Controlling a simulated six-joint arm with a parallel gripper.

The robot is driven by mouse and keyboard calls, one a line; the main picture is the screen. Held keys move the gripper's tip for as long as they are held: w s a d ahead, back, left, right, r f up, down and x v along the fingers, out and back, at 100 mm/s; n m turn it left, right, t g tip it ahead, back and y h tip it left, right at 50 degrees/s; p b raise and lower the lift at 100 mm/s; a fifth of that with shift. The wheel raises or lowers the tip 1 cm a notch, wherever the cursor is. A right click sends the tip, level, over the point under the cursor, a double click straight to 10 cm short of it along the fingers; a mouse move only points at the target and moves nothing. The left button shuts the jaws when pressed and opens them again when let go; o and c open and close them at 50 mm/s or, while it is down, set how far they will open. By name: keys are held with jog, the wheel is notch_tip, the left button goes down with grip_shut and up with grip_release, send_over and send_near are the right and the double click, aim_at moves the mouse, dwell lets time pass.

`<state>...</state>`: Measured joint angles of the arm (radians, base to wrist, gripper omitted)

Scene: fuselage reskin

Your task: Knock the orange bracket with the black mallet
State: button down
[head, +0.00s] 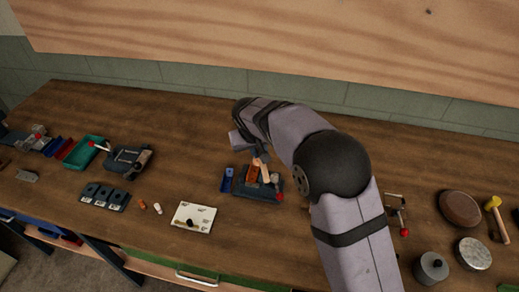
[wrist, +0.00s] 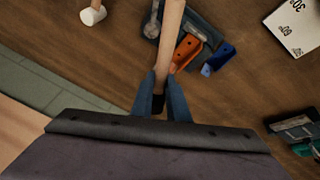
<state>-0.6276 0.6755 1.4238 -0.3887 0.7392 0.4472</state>
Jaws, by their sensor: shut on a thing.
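My gripper (wrist: 160,98) is shut on a pale wooden handle (wrist: 171,35), taken to be the black mallet's; it also shows in the head view (head: 265,172). A dark piece shows at the handle's end between the jaws. The handle runs out of the wrist view's top edge, so its head is hidden there, and I cannot make it out in the head view. The orange bracket (wrist: 187,51) lies close beside the handle in the wrist view, by a dark grey fixture (head: 245,190). It also shows in the head view (head: 254,171). I cannot tell whether anything touches it.
A blue piece (head: 227,180) stands left of the fixture. A white marked plate (head: 193,217) lies further left, with a green tray (head: 84,152) beyond. A yellow-headed mallet (head: 493,203), a round brown block (head: 459,208) and grey cylinders (head: 431,268) are at right.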

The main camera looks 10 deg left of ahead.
jog(key=shift+f, duration=0.1)
dwell(0.6)
jog(key=shift+f+b, duration=1.35)
jog(key=shift+f, duration=0.25)
jog(key=shift+r+p, duration=1.65)
jog(key=shift+r, duration=0.7)
jog(key=shift+f+b, duration=0.65)
jog(key=shift+b, duration=0.1)
jog(key=shift+f, duration=0.15)
